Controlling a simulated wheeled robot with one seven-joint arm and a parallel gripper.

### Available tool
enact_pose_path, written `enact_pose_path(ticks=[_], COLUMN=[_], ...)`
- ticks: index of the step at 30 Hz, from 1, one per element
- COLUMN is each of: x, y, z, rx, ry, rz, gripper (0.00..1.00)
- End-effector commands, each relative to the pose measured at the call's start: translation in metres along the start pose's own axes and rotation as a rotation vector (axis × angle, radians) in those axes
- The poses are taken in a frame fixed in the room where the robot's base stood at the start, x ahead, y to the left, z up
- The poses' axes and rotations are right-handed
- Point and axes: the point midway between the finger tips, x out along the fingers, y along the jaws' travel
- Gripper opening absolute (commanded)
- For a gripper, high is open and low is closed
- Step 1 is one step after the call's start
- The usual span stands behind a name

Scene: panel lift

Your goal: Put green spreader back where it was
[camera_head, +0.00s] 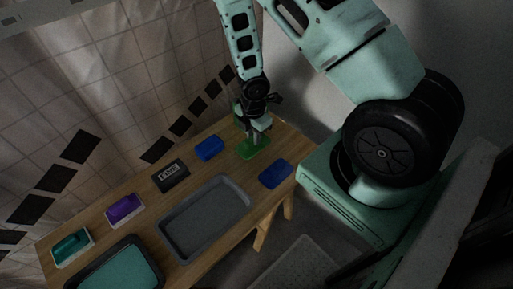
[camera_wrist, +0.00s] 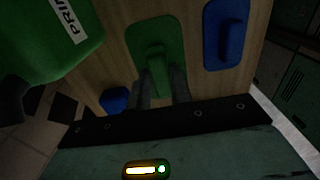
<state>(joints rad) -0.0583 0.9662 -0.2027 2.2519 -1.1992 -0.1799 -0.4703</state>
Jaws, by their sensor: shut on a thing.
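The green spreader (camera_head: 256,148) is a flat green plate with a raised handle, at the far right part of the wooden table. It also shows in the wrist view (camera_wrist: 150,35). My gripper (camera_head: 254,138) points down from above, shut on the spreader's handle; its fingers (camera_wrist: 160,88) show in the wrist view. The plate lies flat at or just above the tabletop; I cannot tell whether it touches. The fingers and wrist hide part of the handle.
A blue spreader (camera_head: 276,174) lies to the right and a blue piece (camera_head: 209,148) to the left. A labelled green container (camera_wrist: 45,35) stands close to my gripper.

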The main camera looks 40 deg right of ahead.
Motion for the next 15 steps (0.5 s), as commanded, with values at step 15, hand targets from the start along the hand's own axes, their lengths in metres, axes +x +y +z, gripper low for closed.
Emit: enact_pose_path(ticks=[15], x=[0.05], y=[0.0], z=[0.001], rx=[0.001], ry=[0.0], rz=[0.001], gripper=[0.0])
